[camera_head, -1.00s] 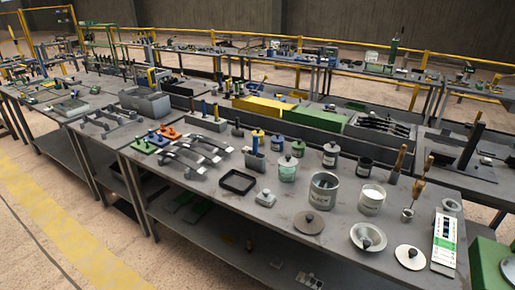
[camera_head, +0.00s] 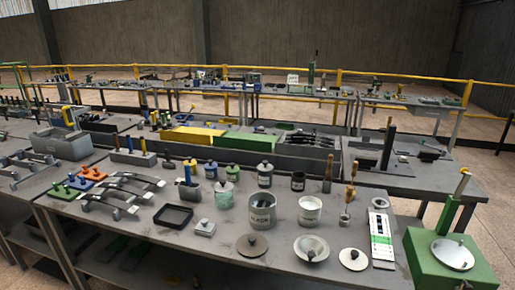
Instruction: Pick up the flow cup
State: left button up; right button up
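What looks like the flow cup (camera_head: 346,220) stands on the grey workbench (camera_head: 300,271) at the right of the middle, a small metal cup with an upright stem and an orange-brown handle. It is behind the white lid and to the left of the green-and-white card. Nothing covers it. Neither of my grippers shows in this view.
Near it are a black-labelled can (camera_head: 263,211), a white-filled can (camera_head: 310,211), a brown-handled brush (camera_head: 328,175), a funnel-like dish (camera_head: 311,249), a white lid (camera_head: 353,259) and a green-and-white card (camera_head: 381,236). A green box (camera_head: 440,272) with a white dish stands at the right.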

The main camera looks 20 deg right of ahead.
aim_at(353, 173)
jog(key=z, duration=1.2)
